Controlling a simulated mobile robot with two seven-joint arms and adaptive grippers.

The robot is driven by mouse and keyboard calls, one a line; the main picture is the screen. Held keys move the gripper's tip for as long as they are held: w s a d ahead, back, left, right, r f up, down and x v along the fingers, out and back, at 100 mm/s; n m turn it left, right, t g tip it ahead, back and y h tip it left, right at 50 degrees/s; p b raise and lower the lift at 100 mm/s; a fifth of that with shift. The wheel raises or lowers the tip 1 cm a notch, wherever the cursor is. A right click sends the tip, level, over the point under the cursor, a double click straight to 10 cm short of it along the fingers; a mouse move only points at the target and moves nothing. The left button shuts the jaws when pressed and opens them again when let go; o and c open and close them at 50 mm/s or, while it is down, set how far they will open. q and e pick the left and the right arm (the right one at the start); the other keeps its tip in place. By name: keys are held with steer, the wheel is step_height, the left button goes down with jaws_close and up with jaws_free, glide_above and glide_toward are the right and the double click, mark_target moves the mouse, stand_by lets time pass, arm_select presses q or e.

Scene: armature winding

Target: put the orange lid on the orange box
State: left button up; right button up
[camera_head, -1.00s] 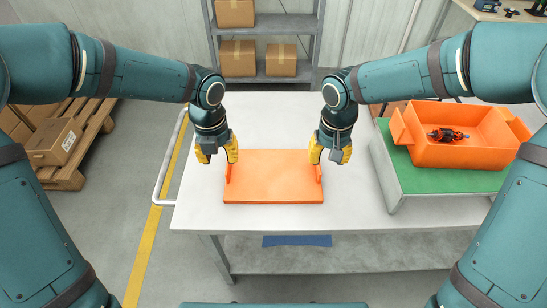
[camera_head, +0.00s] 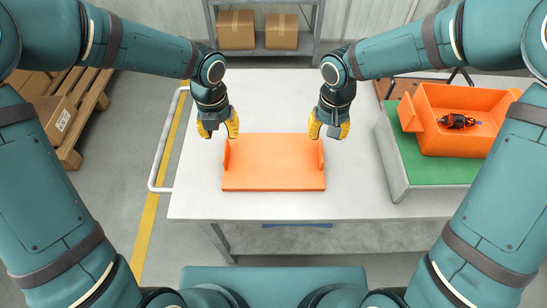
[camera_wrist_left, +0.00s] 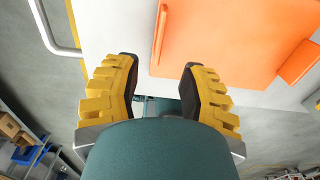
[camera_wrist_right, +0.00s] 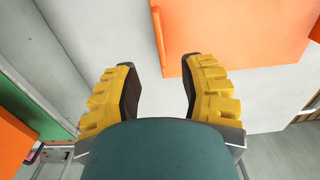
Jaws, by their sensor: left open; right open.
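The orange lid (camera_head: 273,165) lies flat on the white table, with an upright tab at its left and right ends. The orange box (camera_head: 445,138) stands open on a green mat at the right, with a dark and red motor part (camera_head: 458,121) inside. My left gripper (camera_head: 218,131) is open and empty above the lid's left end; the lid shows beside its fingers in the left wrist view (camera_wrist_left: 225,40). My right gripper (camera_head: 329,130) is open and empty above the lid's right end; the lid's tab shows past its fingers in the right wrist view (camera_wrist_right: 158,35).
The white table (camera_head: 200,190) is clear around the lid. The green mat (camera_head: 425,172) lies on a raised grey platform at the right. A white rail (camera_head: 163,150) runs along the table's left side. Shelves with cardboard boxes (camera_head: 236,29) stand behind.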

mark_target(225, 150)
arm_select(q)
step_height(225, 150, down, 11)
steer(key=shift+r, duration=0.2)
arm_select(e)
step_height(225, 150, down, 11)
steer(key=shift+r, duration=0.2)
arm_select(q)
jaws_close()
arm_select(e)
jaws_close()
